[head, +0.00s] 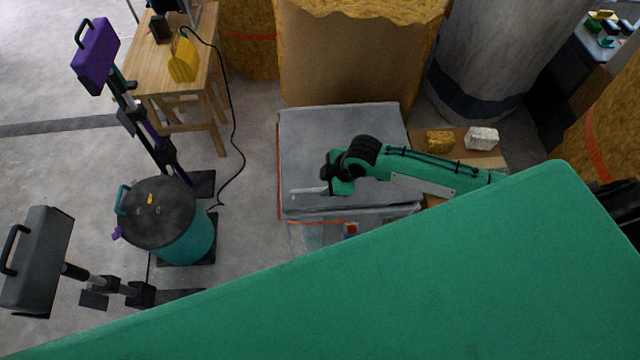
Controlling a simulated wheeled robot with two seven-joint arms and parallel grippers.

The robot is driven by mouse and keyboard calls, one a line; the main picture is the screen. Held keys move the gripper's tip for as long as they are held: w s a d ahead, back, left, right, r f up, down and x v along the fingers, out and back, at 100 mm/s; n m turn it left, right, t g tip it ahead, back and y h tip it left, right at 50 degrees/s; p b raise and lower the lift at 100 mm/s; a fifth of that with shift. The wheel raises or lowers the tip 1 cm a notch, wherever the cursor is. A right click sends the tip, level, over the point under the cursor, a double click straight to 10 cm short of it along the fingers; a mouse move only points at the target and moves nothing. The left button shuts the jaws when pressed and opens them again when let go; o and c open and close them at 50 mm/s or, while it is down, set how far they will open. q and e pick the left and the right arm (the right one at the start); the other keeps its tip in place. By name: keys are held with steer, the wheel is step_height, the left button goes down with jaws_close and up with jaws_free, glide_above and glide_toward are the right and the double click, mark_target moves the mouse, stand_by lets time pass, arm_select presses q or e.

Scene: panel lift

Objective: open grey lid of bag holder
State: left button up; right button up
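The bag holder is a box with a flat grey lid (340,130) in the middle of the head view. The lid lies flat and looks closed, with orange edging along its left and front sides. A thin pale bar (306,191), perhaps a handle, shows near the lid's front left. My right gripper (325,180) comes in from the right over the lid, its dark fingers by the right end of this bar. I cannot tell whether they touch it or are open or shut. My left gripper is not in view. The holder's lower front is partly hidden by a large green surface.
A teal bucket with a dark lid (158,212) stands left, beside stands with a purple head (95,55) and a grey head (36,262). A wooden table (150,72) is at upper left. Large rolls stand behind the box. A cable crosses the floor.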

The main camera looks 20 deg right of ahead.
mark_target(317, 189)
steer(key=shift+x, duration=2.15)
jaws_close()
